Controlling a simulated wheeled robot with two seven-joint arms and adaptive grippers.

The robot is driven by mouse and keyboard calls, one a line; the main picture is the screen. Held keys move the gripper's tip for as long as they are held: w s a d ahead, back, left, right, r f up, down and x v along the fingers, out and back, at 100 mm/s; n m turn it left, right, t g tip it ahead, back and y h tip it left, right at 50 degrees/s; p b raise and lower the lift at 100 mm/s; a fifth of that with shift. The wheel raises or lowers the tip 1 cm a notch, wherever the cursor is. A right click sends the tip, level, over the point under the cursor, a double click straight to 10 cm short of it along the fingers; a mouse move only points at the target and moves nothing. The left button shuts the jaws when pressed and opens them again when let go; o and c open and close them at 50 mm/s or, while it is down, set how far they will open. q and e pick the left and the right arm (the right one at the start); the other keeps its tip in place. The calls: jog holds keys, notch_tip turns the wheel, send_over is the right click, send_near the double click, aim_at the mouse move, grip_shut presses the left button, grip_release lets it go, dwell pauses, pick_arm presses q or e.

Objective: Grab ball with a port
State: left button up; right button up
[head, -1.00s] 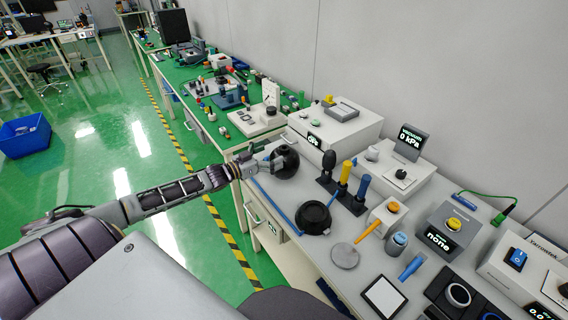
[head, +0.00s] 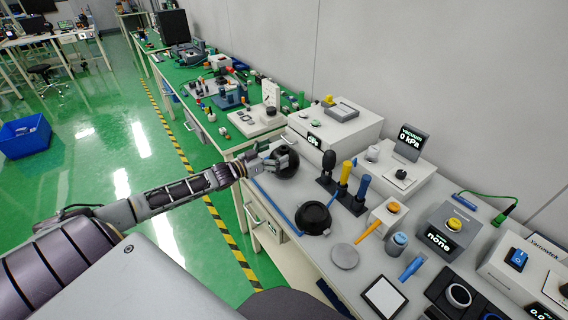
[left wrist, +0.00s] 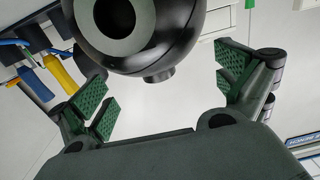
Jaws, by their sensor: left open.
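In the left wrist view the ball (left wrist: 168,50) fills the upper middle, with a round grey-ringed opening and a short stub that may be the port facing the gripper. My left gripper (head: 266,160) is at the ball's left side in the head view. In the left wrist view its green-padded fingers (left wrist: 168,92) are spread wide, with the ball's lower part near the gap between them. The pads appear apart from the ball. My right gripper is not in view.
A black bowl-like holder (head: 313,218) and a grey disc (head: 344,256) lie nearer on the bench. A stand with black, yellow and blue handles (head: 344,182) is right of the ball. White instrument boxes (head: 335,128) stand behind it.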

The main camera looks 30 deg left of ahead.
pick_arm(q)
jog(key=shift+x, duration=0.9)
jog(key=shift+w+d, duration=0.3)
jog(key=shift+w, duration=0.05)
jog(key=shift+w+d, duration=0.15)
jog(key=shift+w, duration=0.2)
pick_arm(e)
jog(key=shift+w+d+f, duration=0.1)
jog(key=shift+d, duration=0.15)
